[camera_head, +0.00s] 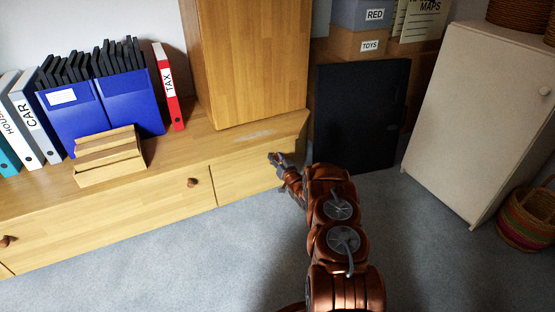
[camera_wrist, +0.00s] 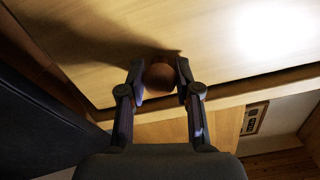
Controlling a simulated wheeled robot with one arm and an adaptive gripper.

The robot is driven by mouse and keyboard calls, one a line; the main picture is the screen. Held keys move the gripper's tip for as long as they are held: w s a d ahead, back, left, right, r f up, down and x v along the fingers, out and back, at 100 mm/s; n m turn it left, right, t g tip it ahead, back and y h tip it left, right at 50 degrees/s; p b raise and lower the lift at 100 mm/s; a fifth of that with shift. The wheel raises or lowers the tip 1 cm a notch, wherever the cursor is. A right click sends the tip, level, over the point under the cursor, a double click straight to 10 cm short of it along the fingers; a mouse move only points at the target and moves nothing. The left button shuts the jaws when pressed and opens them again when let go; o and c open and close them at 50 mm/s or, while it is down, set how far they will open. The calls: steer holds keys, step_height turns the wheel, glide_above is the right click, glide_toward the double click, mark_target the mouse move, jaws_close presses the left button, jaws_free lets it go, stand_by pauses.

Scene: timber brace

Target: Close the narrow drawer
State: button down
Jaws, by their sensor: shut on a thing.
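The narrow drawer (camera_head: 238,178) is the right-hand, shorter wooden front of the low cabinet in the head view. Its front (camera_wrist: 215,55) fills the upper part of the wrist view. Its round brown knob (camera_wrist: 159,77) sits between the two fingers of my gripper (camera_wrist: 160,80), which is shut on it. In the head view my gripper (camera_head: 276,158) is at the drawer front, and it hides the knob there. I cannot tell clearly from these views how far the drawer stands out from the cabinet.
A tall wooden cabinet (camera_head: 250,60) stands above the drawer. A black panel (camera_head: 360,120) stands to the right, and a pale cabinet (camera_head: 475,120) beyond it. The wide drawer (camera_head: 120,217) with its own knob (camera_head: 193,182) is to the left. Grey carpet in front is clear.

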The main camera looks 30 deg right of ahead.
steer(key=shift+w, duration=0.3)
steer(key=c, duration=0.8)
jaws_free()
steer(key=shift+s+a, duration=0.15)
steer(key=shift+s, duration=1.85)
steer(key=shift+s+a, duration=0.15)
steer(key=shift+s, duration=1.8)
steer(key=shift+s+a, duration=0.15)
steer(key=shift+s, duration=1.85)
